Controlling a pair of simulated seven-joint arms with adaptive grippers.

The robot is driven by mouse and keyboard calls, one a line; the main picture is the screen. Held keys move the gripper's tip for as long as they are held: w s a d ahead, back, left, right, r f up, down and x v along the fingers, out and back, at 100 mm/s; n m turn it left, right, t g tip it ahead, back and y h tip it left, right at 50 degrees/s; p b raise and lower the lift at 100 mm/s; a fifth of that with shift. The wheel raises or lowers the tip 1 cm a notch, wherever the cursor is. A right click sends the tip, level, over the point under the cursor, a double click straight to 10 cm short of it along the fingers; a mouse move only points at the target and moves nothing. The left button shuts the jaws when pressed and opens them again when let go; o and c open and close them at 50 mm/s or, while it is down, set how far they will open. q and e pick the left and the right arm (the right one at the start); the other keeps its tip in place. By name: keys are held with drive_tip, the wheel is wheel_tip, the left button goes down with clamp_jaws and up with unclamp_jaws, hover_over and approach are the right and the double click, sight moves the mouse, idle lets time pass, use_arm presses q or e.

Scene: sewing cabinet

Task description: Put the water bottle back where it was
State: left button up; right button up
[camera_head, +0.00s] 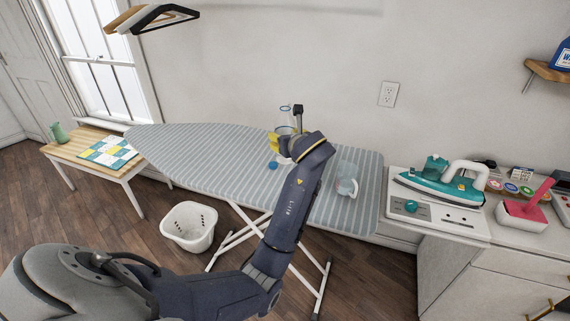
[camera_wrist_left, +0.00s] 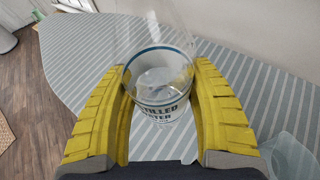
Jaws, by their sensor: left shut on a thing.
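The water bottle is clear, with a blue band and a printed "…TILLED WATER" label. In the wrist view the bottle (camera_wrist_left: 160,112) stands between the yellow fingers of my left gripper (camera_wrist_left: 160,95), which is shut on it. In the head view the bottle (camera_head: 285,108) shows only in part behind my left forearm and wrist, above the far side of the ironing board. My left gripper (camera_head: 276,142) is mostly hidden there too. I cannot tell whether the bottle's base touches the board. My right gripper is not in view.
The striped ironing board (camera_head: 205,155) is clear on its left half. A clear jug (camera_head: 347,182) stands to the right. An iron (camera_head: 440,182) sits on the right-hand cabinet. A white basket (camera_head: 188,228) is on the floor.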

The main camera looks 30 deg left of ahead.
sight(286, 163)
use_arm(q)
drive_tip(key=shift+f, duration=4.95)
drive_tip(key=shift+f, duration=0.15)
drive_tip(key=o, duration=1.5)
drive_tip(key=shift+s+d+r, duration=0.1)
drive_tip(key=shift+d+r, duration=0.05)
drive_tip(key=shift+r, duration=0.05)
drive_tip(key=v, duration=1.1)
drive_tip(key=shift+s+d+r, duration=0.1)
drive_tip(key=shift+s+d, duration=0.15)
